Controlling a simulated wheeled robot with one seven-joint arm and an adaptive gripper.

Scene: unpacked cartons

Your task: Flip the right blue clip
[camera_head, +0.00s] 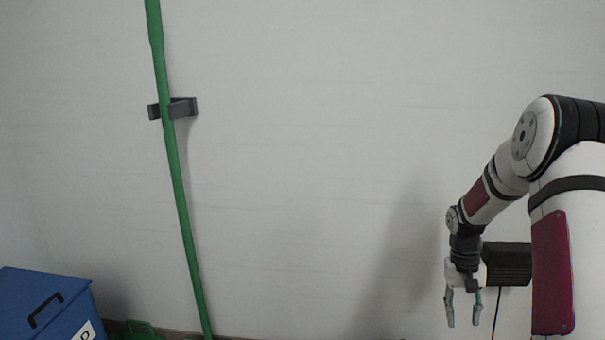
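No blue clip can be made out in the head view. A blue box (38,305) shows at the lower left, cut off by the frame edges, with a dark handle on its face and part of a white label. My gripper (463,312) hangs at the lower right, pointing down. Its two fingers are apart, with nothing seen between them. It is far to the right of the blue box and touches nothing that I can see.
A long green pole (176,170) leans along the pale wall (320,130), passing a dark grey wall bracket (183,108). A green object (141,328) lies low beside the blue box. A dark box-like thing (508,264) with a cable is behind my arm. The middle is clear.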

